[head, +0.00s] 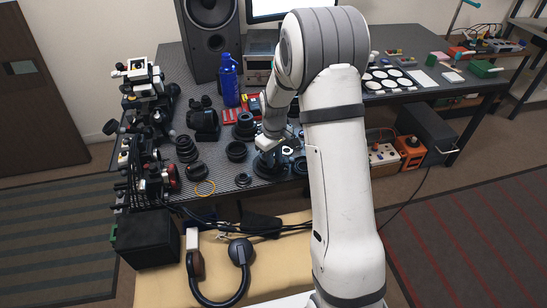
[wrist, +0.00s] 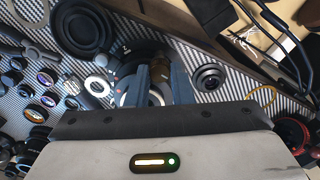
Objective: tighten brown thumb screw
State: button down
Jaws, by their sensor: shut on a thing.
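My gripper (head: 270,146) reaches down to the dark table among the lens parts in the head view. In the wrist view its two blue-grey fingers (wrist: 158,80) are shut on a small brownish piece, the brown thumb screw (wrist: 157,67), mostly hidden between them. The screw sits at the side of a dark round lens mount (wrist: 128,55) with white markings. In the head view this mount (head: 268,166) is partly covered by my gripper, and the screw cannot be made out.
A large black round part (wrist: 82,28) and a small black ring part (wrist: 209,77) lie close by. A blue bottle (head: 229,80), a speaker (head: 208,38) and several black lens rings stand on the table. An orange band (head: 204,188) lies near the front edge.

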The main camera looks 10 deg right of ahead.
jog(key=shift+s, duration=0.1)
jog(key=c, duration=1.3)
grip_release()
jog(key=shift+o, duration=0.2)
jog(key=shift+r, duration=3.9)
